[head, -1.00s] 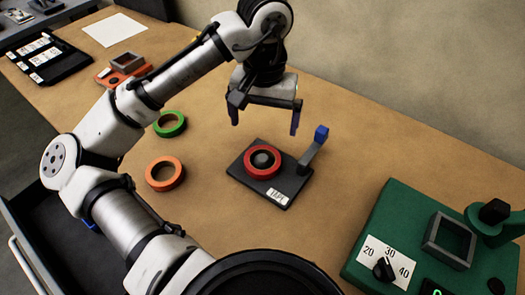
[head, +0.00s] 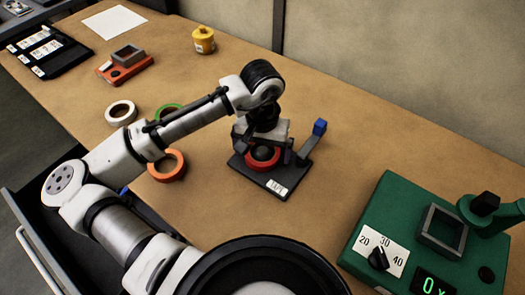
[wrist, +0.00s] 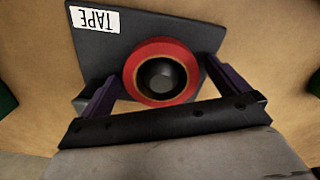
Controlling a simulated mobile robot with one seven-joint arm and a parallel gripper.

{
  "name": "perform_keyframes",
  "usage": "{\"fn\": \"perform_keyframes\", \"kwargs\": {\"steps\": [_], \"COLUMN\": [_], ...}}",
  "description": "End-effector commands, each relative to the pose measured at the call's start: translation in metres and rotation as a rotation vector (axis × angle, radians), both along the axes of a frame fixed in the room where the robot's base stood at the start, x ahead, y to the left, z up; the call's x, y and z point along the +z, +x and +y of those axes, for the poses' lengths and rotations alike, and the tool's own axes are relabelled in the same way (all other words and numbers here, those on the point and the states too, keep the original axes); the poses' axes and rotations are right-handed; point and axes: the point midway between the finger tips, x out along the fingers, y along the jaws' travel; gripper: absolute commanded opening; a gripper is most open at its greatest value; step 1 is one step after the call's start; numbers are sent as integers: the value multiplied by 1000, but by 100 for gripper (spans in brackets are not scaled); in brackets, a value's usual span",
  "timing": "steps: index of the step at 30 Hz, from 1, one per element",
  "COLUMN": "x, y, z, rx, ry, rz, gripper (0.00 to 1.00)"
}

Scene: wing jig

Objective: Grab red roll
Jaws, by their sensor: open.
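The red roll (head: 264,162) sits around the dark post of a black tape holder (head: 277,186) on the table. In the wrist view the red roll (wrist: 184,90) lies between the two dark purple fingers, with the post in its middle. My gripper (wrist: 163,95) is open, one finger on each side of the roll, and I see gaps between the fingers and the roll. In the head view my gripper (head: 262,158) is low over the holder and hides part of the roll. The holder has a TAPE label (wrist: 95,18) and an upright with a blue tip (head: 320,127).
An orange roll (head: 179,170), a green roll (head: 163,110) and a white roll (head: 121,111) lie left of the holder, partly near my arm. A green device with a dial (head: 385,205) stands at the right. A yellow container (head: 203,43) stands at the back.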

Motion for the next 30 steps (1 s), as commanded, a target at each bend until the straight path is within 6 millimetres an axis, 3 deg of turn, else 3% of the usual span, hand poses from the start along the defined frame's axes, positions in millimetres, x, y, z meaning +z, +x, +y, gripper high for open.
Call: {"fn": "perform_keyframes", "kwargs": {"steps": [6,17,30], "x": [-1,0,11], "y": [0,0,1], "z": [0,0,0], "rx": [0,0,0], "ry": [0,1,2], "rz": [0,0,-1], "gripper": [99,52,52]}}
